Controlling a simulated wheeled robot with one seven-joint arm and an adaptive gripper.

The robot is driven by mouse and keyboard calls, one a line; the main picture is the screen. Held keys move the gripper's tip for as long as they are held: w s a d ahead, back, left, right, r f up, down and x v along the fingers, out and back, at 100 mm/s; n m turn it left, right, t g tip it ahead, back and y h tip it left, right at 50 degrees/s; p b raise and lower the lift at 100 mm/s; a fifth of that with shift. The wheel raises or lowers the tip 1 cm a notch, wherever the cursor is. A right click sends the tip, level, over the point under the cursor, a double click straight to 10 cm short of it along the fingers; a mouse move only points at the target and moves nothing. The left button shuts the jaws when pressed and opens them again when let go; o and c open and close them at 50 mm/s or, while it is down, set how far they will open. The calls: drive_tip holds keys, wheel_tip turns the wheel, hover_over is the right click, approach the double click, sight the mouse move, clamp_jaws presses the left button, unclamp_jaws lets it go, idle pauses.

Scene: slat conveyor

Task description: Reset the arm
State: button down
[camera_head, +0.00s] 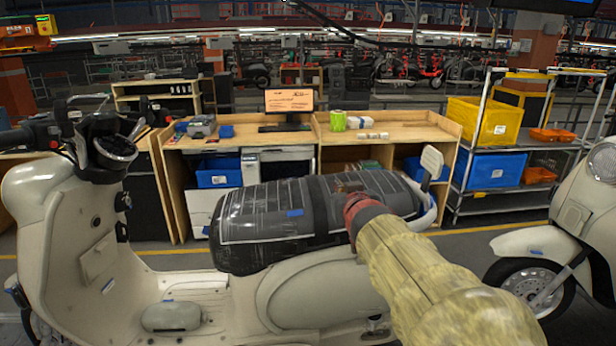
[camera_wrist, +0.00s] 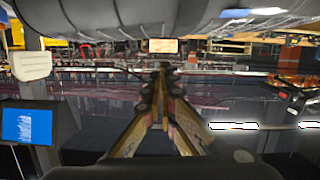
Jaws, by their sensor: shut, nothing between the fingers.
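My arm, in a yellowish fabric sleeve with a red band at its end, reaches in from the lower right of the head view. It ends in front of the black, plastic-wrapped seat (camera_head: 275,228) of a cream scooter (camera_head: 325,292). In the wrist view my gripper (camera_wrist: 161,72) has its two fingers converging to a point, shut with nothing visible between them. In the head view the fingers are hard to make out against the dark seat. I cannot tell whether they touch it.
A second cream scooter (camera_head: 578,225) stands at the right edge. Behind are a wooden workbench (camera_head: 385,131) with a monitor (camera_head: 289,101), and a metal rack with a yellow bin (camera_head: 484,122) and a blue bin (camera_head: 496,171). A strip of floor lies between.

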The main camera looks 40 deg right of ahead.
drive_tip(key=s+f+g, duration=0.4)
drive_tip(key=s+f, duration=0.3)
drive_tip(key=f, duration=0.2)
drive_tip(key=s+a+f+g+y, duration=0.2)
drive_tip(key=s+a+f, duration=0.2)
drive_tip(key=a, duration=0.1)
drive_tip(key=s+a+f+n+y, duration=0.2)
drive_tip(key=s+a+n+y, duration=0.1)
drive_tip(key=a, duration=1.1)
drive_tip(key=s+a+f+n+y, duration=0.2)
drive_tip(key=s+a+n+y, duration=0.1)
drive_tip(key=a, duration=1.2)
drive_tip(key=shift+s+a+g+y, duration=0.15)
drive_tip(key=shift+s+g+y, duration=0.25)
drive_tip(key=shift+s, duration=0.1)
